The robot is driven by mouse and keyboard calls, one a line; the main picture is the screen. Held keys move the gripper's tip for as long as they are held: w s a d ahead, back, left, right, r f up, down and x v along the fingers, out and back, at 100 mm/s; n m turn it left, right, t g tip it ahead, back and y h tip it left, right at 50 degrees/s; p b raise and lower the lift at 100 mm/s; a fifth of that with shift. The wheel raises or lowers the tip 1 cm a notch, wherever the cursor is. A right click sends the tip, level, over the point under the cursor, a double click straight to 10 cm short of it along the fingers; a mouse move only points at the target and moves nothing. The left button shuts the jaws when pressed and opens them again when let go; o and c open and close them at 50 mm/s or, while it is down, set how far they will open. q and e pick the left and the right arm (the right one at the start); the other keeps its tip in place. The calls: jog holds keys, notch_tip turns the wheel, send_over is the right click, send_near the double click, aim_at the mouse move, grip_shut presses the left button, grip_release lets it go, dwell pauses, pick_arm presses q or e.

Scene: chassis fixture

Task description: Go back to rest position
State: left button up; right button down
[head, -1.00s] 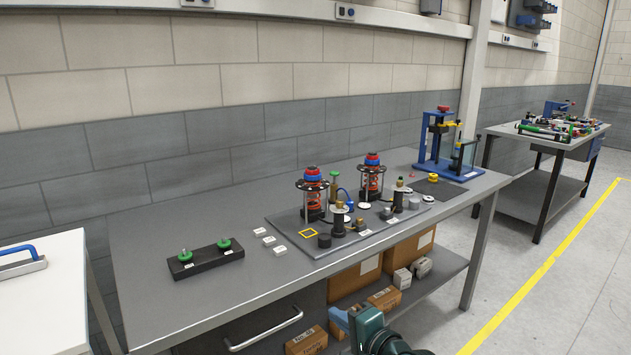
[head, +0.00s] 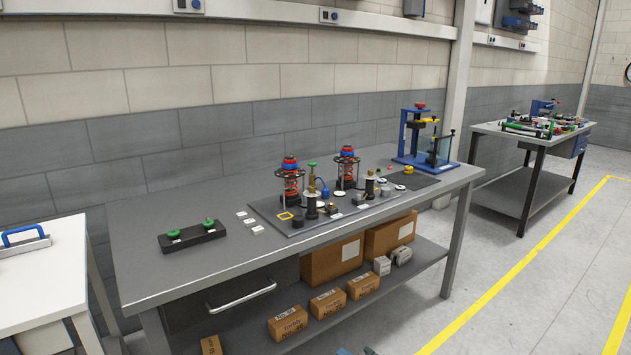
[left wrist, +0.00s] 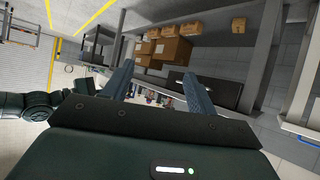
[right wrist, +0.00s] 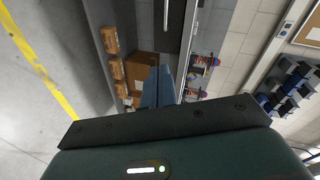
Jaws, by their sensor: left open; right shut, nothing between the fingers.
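My left gripper (left wrist: 158,82) shows in the left wrist view with its two blue-grey fingers spread apart and nothing between them. My right gripper (right wrist: 158,75) shows in the right wrist view with its fingers together and nothing held. Both are in the air in front of the grey workbench (head: 180,265), clear of it. In the head view only small bits of my arms show at the bottom edge, and neither gripper can be made out there.
The bench carries a fixture plate (head: 300,232) with two red-and-blue spring units, a black block (head: 193,236) with green knobs, and a blue press (head: 405,138). Cardboard boxes (head: 332,262) sit on the lower shelf. A white table (head: 50,265) stands at left. The floor at right is free.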

jog(key=s+d+f+n+h, duration=0.1)
jog(key=s+d+f+n, duration=0.1)
jog(key=s, duration=0.6)
jog(key=s+d+f+n+g+h+p, duration=0.1)
jog(key=s+d+f+n+h, duration=0.1)
jog(key=s+n, duration=0.3)
jog(key=s+d+f+n+h+p, duration=0.1)
jog(key=s+d+f+n, duration=0.2)
jog(key=s, duration=0.7)
jog(key=shift+s+d+f+n+g+h, duration=0.3)
jog(key=shift+d+n+g, duration=0.15)
jog(key=shift+n, duration=0.25)
